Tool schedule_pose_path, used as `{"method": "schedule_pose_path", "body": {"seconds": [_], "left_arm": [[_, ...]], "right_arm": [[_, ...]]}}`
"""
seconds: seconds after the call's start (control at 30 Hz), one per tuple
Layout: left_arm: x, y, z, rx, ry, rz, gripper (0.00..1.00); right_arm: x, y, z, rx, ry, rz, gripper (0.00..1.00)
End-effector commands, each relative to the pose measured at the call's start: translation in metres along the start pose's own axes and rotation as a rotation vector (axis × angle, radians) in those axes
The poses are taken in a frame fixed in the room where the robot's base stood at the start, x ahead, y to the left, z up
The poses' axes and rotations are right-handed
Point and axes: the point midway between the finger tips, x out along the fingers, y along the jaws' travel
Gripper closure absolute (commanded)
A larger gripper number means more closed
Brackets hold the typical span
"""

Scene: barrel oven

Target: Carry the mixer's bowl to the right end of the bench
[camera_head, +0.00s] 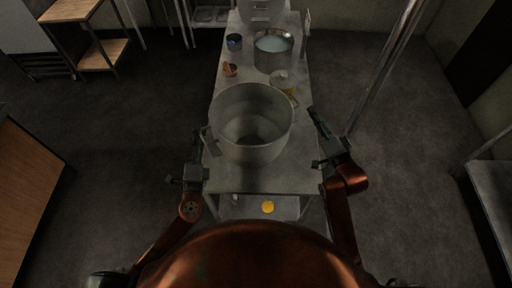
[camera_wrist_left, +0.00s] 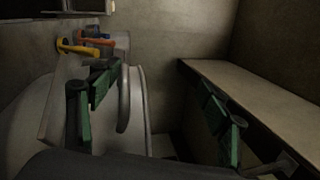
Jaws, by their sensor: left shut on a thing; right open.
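The mixer's bowl (camera_head: 250,149), a large grey metal bowl, stands upright over the near part of the bench (camera_head: 290,181); I cannot tell if its base touches the top. It looks empty inside. My left gripper (camera_head: 200,152) is at the bowl's left side, shut on its handle (camera_head: 209,142). In the left wrist view the bowl's pale wall (camera_wrist_left: 50,115) and a curved handle (camera_wrist_left: 124,100) show beside the green fingers of my left gripper (camera_wrist_left: 158,112). My right gripper (camera_head: 319,140) is open and empty, to the right of the bowl and apart from it.
Behind the bowl stand a pot with pale contents (camera_head: 272,44), a blue cup (camera_head: 234,42), a small brown item (camera_head: 230,70) and a clear container (camera_head: 281,80). A yellow item (camera_head: 267,207) lies on the lower shelf. A metal post (camera_head: 385,62) rises at the right.

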Motion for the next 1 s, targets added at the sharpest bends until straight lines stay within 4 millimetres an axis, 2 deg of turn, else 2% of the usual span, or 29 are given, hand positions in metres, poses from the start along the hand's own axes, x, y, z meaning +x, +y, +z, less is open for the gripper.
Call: {"method": "schedule_pose_path", "body": {"seconds": [0.03, 0.2, 0.4, 0.83, 1.0], "left_arm": [[0.001, -0.004, 0.001, 0.0, -0.003, -0.008, 0.35], [0.001, -0.004, 0.001, 0.0, -0.003, -0.008, 0.35], [0.001, -0.004, 0.001, 0.0, -0.003, -0.007, 0.35], [0.001, -0.004, 0.001, 0.0, -0.003, -0.007, 0.35], [-0.004, -0.002, 0.009, 0.002, -0.003, -0.007, 0.35]], "right_arm": [[-0.013, 0.001, 0.0, -0.001, -0.001, 0.003, 0.45], [-0.046, 0.001, 0.0, -0.001, -0.001, 0.003, 0.45], [-0.071, 0.001, 0.0, 0.0, -0.001, 0.002, 0.45], [-0.076, 0.0, 0.0, 0.0, 0.0, 0.002, 0.45], [-0.076, 0.004, 0.003, 0.0, -0.001, 0.003, 0.45]]}}
